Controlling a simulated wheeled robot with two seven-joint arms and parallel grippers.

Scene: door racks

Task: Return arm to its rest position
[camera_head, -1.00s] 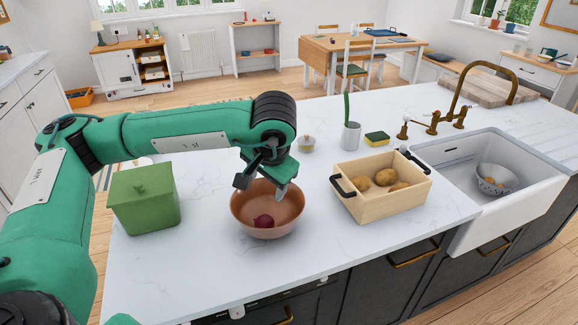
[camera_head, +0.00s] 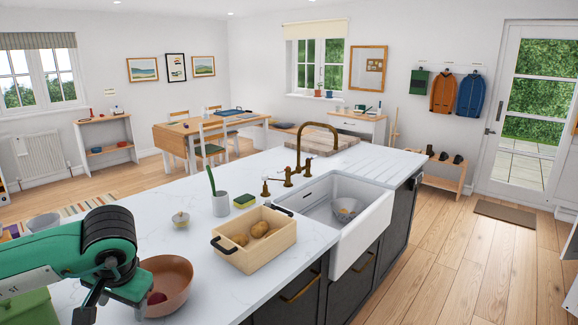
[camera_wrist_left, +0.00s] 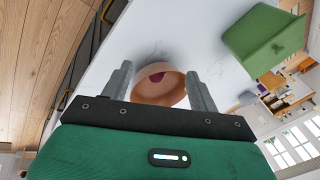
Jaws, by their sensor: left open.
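My left arm (camera_head: 60,255) is green with black joints and comes in from the left. In the head view its gripper (camera_head: 112,303) hangs at the left edge of a brown bowl (camera_head: 171,278), partly covering it. In the left wrist view the gripper (camera_wrist_left: 158,78) has its two grey fingers spread wide, with nothing between them. The bowl (camera_wrist_left: 158,92) shows beyond the fingers, with a dark red item (camera_wrist_left: 157,76) in it. That item also shows in the head view (camera_head: 156,298). My right gripper is out of view.
A wooden crate with potatoes (camera_head: 254,240) stands right of the bowl, before the sink (camera_head: 358,222).

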